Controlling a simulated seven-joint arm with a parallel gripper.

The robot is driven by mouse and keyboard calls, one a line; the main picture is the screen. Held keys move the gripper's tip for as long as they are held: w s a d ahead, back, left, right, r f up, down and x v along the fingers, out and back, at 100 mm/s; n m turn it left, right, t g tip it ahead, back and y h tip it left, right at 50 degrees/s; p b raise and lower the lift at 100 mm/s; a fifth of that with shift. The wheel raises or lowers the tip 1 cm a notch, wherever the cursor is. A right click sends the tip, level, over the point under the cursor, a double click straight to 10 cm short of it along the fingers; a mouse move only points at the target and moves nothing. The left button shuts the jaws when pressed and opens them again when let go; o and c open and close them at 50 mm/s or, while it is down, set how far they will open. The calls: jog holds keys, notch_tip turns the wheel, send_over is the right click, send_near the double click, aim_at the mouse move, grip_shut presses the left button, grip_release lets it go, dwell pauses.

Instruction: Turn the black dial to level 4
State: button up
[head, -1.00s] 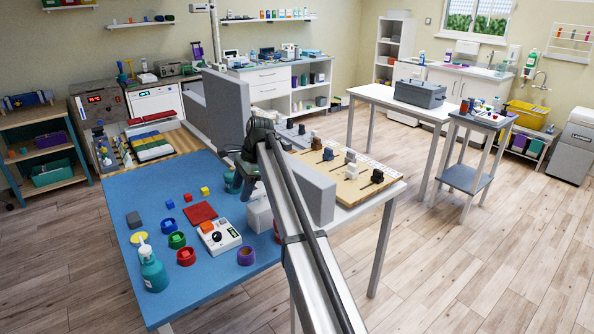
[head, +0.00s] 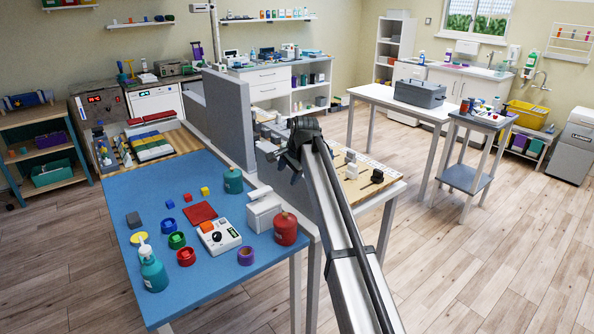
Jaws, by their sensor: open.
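The black dial (head: 217,237) sits on top of a small white box (head: 228,243) with an orange-red part at its left rear. The box stands on the blue table mat (head: 215,278), in front of a red square. The dial's pointer and level marks are too small to read. My gripper (head: 287,166) is open and empty, in the air well to the right of and behind the dial, near the table's right edge. My arm hides part of the wooden board behind it.
A purple ring (head: 246,256), a red cup (head: 186,257) and a teal pump bottle (head: 152,268) stand around the box. A grey partition (head: 228,115) rises behind.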

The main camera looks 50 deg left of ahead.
jog(key=shift+w+d+r+t, duration=0.1)
jog(key=shift+w+d+t, duration=0.15)
jog(key=shift+w, duration=0.4)
jog(key=shift+w+d+r+t, duration=0.15)
jog(key=shift+w+d, duration=0.15)
jog(key=shift+w, duration=0.3)
jog(key=shift+n, duration=0.3)
jog(key=n+g, duration=0.1)
jog(key=n, duration=0.4)
send_over(217, 234)
jog(key=s+d, duration=0.1)
jog(key=d, duration=0.2)
jog(key=f, duration=0.2)
jog(key=f+n, duration=0.3)
jog(key=f, duration=0.1)
jog(key=a+f+n, duration=0.1)
jog(key=f+n, duration=0.2)
jog(key=f, duration=0.2)
jog(key=a+f+n, duration=0.1)
jog(key=f+n, duration=0.2)
jog(key=f, duration=0.1)
jog(key=shift+w+a+f+n+h, duration=0.15)
jog(key=shift+w+f+n+h, duration=0.2)
jog(key=shift+n+h, duration=0.05)
jog(key=shift+c, duration=0.4)
